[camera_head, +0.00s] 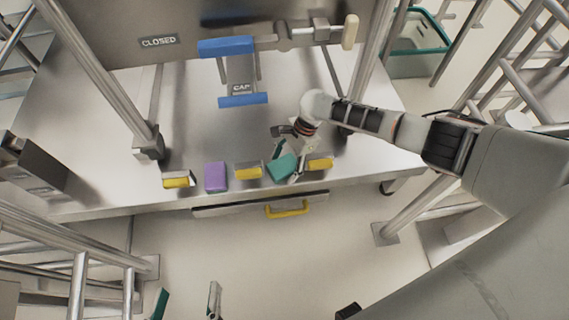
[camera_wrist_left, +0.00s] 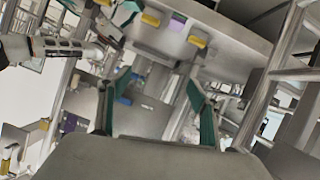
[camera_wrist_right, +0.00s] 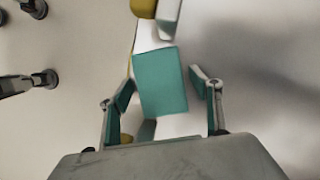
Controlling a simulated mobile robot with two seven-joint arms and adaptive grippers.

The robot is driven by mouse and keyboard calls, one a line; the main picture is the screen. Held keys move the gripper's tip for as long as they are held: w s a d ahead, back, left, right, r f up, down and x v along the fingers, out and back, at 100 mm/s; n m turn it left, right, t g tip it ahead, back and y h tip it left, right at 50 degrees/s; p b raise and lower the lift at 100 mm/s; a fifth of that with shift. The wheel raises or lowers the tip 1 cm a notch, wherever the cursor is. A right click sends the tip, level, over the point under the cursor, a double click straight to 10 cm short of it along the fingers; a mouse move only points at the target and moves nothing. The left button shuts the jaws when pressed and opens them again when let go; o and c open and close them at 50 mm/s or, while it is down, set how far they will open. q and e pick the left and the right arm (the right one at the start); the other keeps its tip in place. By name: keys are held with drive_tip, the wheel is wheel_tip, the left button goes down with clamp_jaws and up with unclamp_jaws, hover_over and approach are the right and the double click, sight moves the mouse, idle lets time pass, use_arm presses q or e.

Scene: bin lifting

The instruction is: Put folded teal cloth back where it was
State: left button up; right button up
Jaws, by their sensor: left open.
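The folded teal cloth (camera_head: 282,168) lies at a slant near the front edge of the steel table, between two yellow-and-white pieces. My right gripper (camera_head: 294,160) reaches down over it. In the right wrist view the teal cloth (camera_wrist_right: 160,82) sits between the fingertips of my right gripper (camera_wrist_right: 162,78). The right finger shows a gap beside the cloth; the left finger is at its edge, and I cannot tell if it touches. My left gripper (camera_head: 187,300) is open and empty, low in the head view, away from the table. Its fingers also show in the left wrist view (camera_wrist_left: 157,82).
A purple block (camera_head: 215,176) and yellow-and-white pieces (camera_head: 248,172) line the front edge. A yellow handle (camera_head: 288,210) is below it. A blue-ended fixture marked CAP (camera_head: 241,86) stands behind. Metal posts (camera_head: 147,140) flank the table. A teal-rimmed bin (camera_head: 420,62) stands back right.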

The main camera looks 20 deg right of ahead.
sight(282, 164)
drive_tip(key=v, duration=0.1)
drive_tip(key=p+v, duration=0.1)
drive_tip(key=v, duration=0.1)
drive_tip(key=p+v, duration=0.1)
drive_tip(key=v, duration=0.1)
drive_tip(key=shift+w+a+r, duration=0.2)
drive_tip(key=shift+w+r, duration=0.1)
drive_tip(key=shift+r, duration=0.05)
drive_tip(key=shift+s+d+r+p, duration=0.1)
drive_tip(key=shift+d+r+p, duration=0.25)
drive_tip(key=shift+r+p, duration=0.15)
drive_tip(key=shift+s+d+r+p, duration=0.15)
drive_tip(key=shift+d+r+p, duration=0.2)
drive_tip(key=shift+r, duration=0.3)
drive_tip(key=shift+f, duration=0.2)
use_arm(q)
drive_tip(key=a, duration=0.1)
drive_tip(key=a+f+m, duration=0.1)
drive_tip(key=a+m, duration=0.1)
drive_tip(key=shift+s+a+f+g+y, duration=0.15)
drive_tip(key=shift+s+f+g+y, duration=0.1)
drive_tip(key=shift+s+g+y, duration=0.15)
drive_tip(key=shift+w+r, duration=0.1)
